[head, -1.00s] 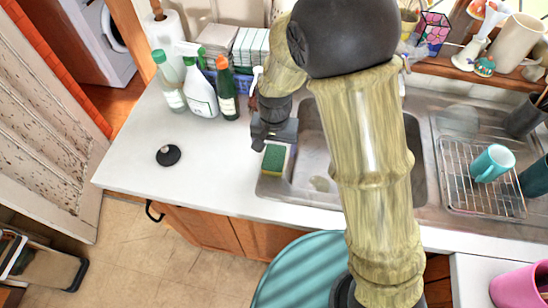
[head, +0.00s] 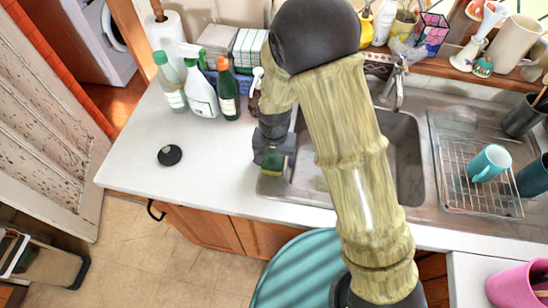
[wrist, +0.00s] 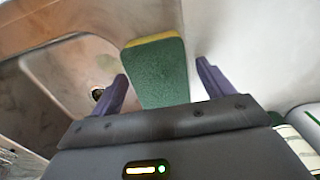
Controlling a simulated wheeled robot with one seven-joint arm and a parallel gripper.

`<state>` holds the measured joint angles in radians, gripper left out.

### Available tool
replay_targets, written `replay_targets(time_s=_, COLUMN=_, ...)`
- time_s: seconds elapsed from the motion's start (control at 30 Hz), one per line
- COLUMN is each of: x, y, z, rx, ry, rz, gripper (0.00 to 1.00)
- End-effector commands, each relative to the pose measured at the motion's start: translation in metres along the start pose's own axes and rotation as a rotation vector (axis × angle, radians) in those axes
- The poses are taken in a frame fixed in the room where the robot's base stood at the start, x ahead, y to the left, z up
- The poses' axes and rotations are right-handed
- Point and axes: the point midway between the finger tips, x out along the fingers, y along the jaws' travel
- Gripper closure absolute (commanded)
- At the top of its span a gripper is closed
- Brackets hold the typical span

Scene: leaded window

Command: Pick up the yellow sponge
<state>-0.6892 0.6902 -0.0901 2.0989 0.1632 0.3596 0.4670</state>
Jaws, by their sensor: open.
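The sponge (wrist: 157,72) has a green scouring face and a yellow layer along its far edge. In the head view the sponge (head: 272,167) lies at the left rim of the sink, partly hidden by my gripper (head: 272,157). In the wrist view my gripper (wrist: 160,86) is open, with one dark purple finger on each side of the sponge. A gap shows between the sponge and the right finger; the left finger is close to its lower left edge. I cannot tell whether it touches.
The metal sink (head: 405,150) is right of the sponge. Bottles, including a white spray bottle (head: 201,95), stand on the counter behind. A black round stopper (head: 169,155) lies on the otherwise clear left counter (head: 215,160). A drying rack (head: 480,190) holds a teal mug (head: 491,163).

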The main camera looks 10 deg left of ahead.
Motion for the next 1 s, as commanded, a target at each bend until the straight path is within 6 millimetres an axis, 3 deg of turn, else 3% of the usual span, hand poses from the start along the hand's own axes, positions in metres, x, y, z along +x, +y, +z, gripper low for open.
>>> replay_targets(time_s=0.4, x=-0.0005, y=-0.0002, z=-0.0001, rx=0.000, ry=0.001, rz=0.000, gripper=0.20)
replay_targets(time_s=0.43, x=-0.0005, y=-0.0002, z=-0.0001, rx=0.000, ry=0.001, rz=0.000, gripper=0.22)
replay_targets(time_s=0.67, x=-0.0006, y=-0.0003, z=-0.0001, rx=0.000, ry=0.001, rz=-0.001, gripper=0.67)
replay_targets(time_s=1.0, x=-0.0012, y=-0.0003, z=-0.0002, rx=0.000, ry=0.001, rz=-0.001, gripper=0.67)
